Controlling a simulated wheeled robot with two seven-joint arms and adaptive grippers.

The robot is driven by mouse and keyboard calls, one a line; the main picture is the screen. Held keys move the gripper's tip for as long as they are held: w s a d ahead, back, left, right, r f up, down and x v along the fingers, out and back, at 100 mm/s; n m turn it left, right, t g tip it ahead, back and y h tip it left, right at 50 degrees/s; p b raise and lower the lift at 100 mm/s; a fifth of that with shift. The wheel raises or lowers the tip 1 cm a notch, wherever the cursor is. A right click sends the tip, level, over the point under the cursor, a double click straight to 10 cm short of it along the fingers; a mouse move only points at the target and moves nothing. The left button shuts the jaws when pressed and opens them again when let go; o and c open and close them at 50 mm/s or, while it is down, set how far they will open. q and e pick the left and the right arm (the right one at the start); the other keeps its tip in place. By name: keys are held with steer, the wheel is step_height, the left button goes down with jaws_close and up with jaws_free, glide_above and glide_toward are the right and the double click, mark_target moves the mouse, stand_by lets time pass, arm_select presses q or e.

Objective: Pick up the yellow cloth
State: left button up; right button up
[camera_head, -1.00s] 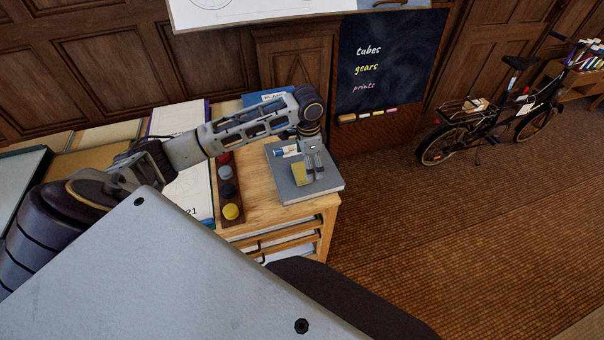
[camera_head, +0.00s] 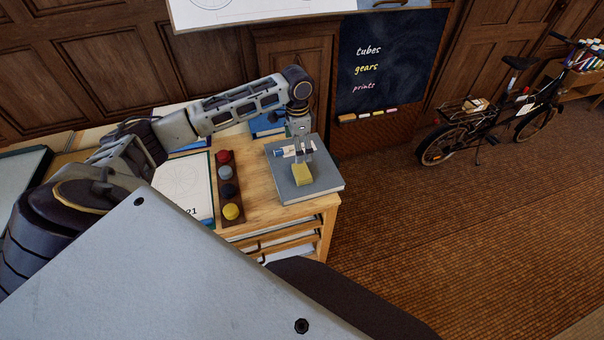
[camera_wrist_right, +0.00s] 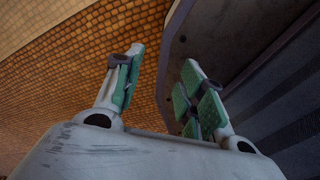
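The yellow cloth (camera_head: 303,176) is a small folded yellow block lying on a grey book or flat box (camera_head: 325,181) at the right end of the wooden cabinet. My left gripper (camera_head: 301,152) points down just behind the cloth, over the same book, and looks apart from it. Its fingers are small and partly mixed with a white and blue item, so their opening is unclear. My right gripper (camera_wrist_right: 158,88) is open and empty in the right wrist view, its green-padded fingers apart.
A white and blue item (camera_head: 283,152) lies on the book close to my left gripper. A dark strip (camera_head: 233,193) holds several round coloured pieces, left of the book. A white printed sheet (camera_head: 187,188) lies further left. Bare wood (camera_head: 260,205) shows between strip and book.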

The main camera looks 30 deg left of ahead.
arm_select(q)
glide_above(300, 172)
steer(key=f, duration=0.6)
steer(key=shift+s+a+f, duration=0.2)
steer(key=shift+f, duration=0.65)
steer(key=shift+w+d+f, duration=0.1)
steer(key=shift+w+f, duration=0.05)
steer(key=shift+f, duration=1)
steer(key=shift+w+f, duration=0.15)
steer(key=shift+f, duration=1.2)
arm_select(e)
steer(key=shift+a+r, duration=0.1)
steer(key=shift+a, duration=0.8)
